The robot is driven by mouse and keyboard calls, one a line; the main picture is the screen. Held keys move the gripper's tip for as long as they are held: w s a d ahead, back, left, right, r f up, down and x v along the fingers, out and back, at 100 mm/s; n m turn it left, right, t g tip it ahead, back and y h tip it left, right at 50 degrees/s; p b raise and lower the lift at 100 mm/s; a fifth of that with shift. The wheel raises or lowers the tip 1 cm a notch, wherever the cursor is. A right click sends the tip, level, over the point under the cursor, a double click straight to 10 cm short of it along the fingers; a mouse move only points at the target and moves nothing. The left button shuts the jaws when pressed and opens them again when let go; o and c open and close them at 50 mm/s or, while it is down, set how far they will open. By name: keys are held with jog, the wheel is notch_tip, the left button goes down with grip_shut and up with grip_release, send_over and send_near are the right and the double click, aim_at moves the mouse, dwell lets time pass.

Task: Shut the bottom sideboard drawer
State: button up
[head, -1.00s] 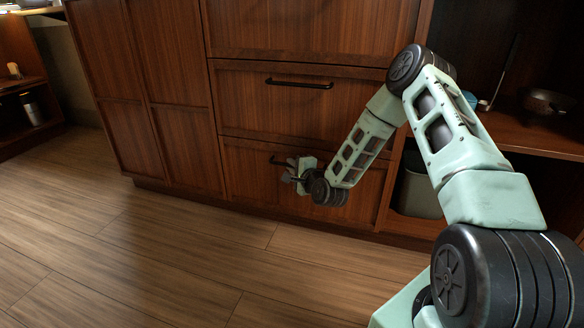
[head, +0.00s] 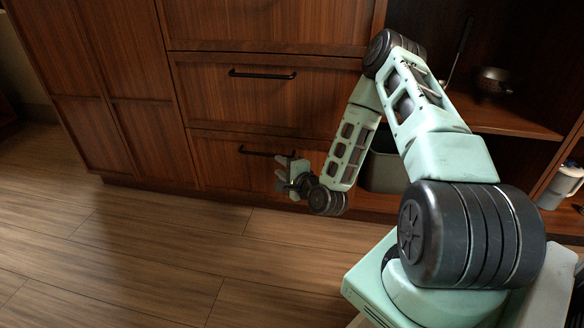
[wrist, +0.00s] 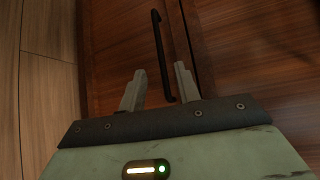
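The bottom sideboard drawer (head: 222,165) is dark reddish wood, low in the sideboard. Its front looks about flush with the panels around it; I cannot tell whether a small gap is left. Its black bar handle (head: 258,153) shows mostly clear in the head view, and also in the wrist view (wrist: 160,50). My gripper (head: 281,180) is in front of the drawer, near and below the handle's right end. In the wrist view my gripper's fingers (wrist: 158,82) are apart, with nothing clamped between them. The handle's near end appears between them, beyond the tips; contact is not visible.
The middle drawer (head: 265,100) above, with its own black handle (head: 262,74), looks shut. To the right is an open shelf (head: 500,118) with a dark pan (head: 494,80), and a grey bin (head: 384,172) below. The wooden floor (head: 130,250) in front is clear.

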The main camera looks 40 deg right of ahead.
jog(key=shift+s+a+r+p, duration=0.1)
jog(key=shift+s+p, duration=0.1)
jog(key=shift+s, duration=0.7)
jog(key=shift+s+a+r+p, duration=0.15)
jog(key=shift+s+p, duration=0.1)
jog(key=shift+s, duration=0.7)
jog(key=shift+s+a+r+p, duration=0.1)
jog(key=shift+s+p, duration=0.1)
jog(key=shift+s, duration=0.7)
jog(key=a+r+n+g+y+p, duration=0.25)
jog(key=a+r+n+g, duration=0.25)
jog(key=a+n, duration=0.45)
jog(key=a+r+n+g+y+p, duration=0.1)
jog(key=a+r+n+g+y, duration=0.45)
jog(key=a, duration=0.65)
jog(key=s+a+r+n+g+h+p, duration=0.1)
jog(key=s+a+r+n+g+h, duration=0.15)
jog(key=s+r+n, duration=0.5)
jog(key=s+a+r+n+g+h+p, duration=0.1)
jog(key=s+a+r+n+p, duration=0.2)
jog(key=s, duration=0.7)
jog(key=s+a+r+n+g+h, duration=0.2)
jog(key=s+a+r+n, duration=0.1)
jog(key=s+r, duration=0.5)
notch_tip(320, 180, up, 36)
jog(key=p, duration=3.7)
jog(key=shift+p, duration=0.35)
